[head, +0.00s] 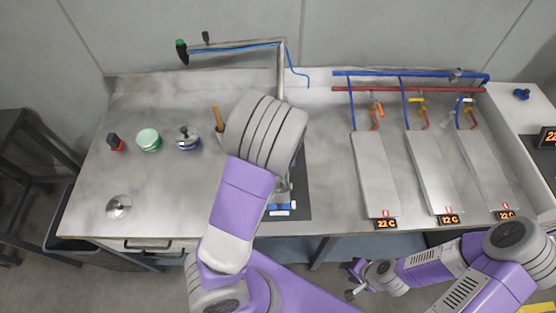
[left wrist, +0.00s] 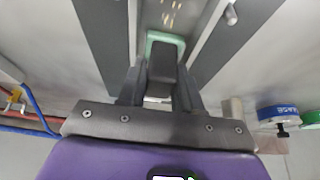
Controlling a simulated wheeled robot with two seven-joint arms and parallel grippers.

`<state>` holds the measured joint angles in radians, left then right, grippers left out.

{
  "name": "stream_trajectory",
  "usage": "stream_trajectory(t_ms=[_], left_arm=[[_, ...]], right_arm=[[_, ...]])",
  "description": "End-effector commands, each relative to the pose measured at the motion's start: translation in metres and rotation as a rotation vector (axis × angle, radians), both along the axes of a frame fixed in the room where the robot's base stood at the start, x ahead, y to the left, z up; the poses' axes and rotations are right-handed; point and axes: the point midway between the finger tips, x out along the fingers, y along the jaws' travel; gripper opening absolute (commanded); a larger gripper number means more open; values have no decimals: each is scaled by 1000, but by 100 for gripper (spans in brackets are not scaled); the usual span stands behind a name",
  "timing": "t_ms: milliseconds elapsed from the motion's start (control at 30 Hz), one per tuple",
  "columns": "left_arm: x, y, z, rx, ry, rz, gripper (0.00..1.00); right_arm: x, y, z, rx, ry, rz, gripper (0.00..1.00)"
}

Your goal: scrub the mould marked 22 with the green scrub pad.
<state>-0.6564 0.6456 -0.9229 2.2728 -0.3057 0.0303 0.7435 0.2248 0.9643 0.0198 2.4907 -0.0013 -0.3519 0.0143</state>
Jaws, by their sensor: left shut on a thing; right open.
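My left gripper (left wrist: 165,85) is shut on the green scrub pad (left wrist: 166,37), whose pale green edges show around the dark fingers in the left wrist view. Just beyond the pad is a grey metal surface (left wrist: 188,14) with several small bright spots, flanked by dark strips. Whether the pad touches it I cannot tell. No mark 22 shows on it. In the head view my left forearm hides the pad and most of the gripper. My right gripper (head: 355,281) is open and empty, low in front of the counter.
Three metal plates with hoses and displays (head: 386,224) reading 22 C, 12 C and apparently 22 C stand right. A dark mat (head: 298,207) lies mid-counter with a blue-white item (head: 281,209). The front left counter is mostly clear.

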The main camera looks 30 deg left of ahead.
Motion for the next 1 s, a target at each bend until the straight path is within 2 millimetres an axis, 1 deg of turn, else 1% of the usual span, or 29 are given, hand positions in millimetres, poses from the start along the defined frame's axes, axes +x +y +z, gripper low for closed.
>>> stream_trajectory(t_ms=[233,600,1000], left_arm=[[-3,-2,0,0,1,-1,9],[-22,-14,-2,0,4,0,9],[-26,-16,-3,0,8,0,9]], right_arm=[[0,0,1,0,0,0,43],[0,0,5,0,0,0,43],[0,0,6,0,0,0,43]])
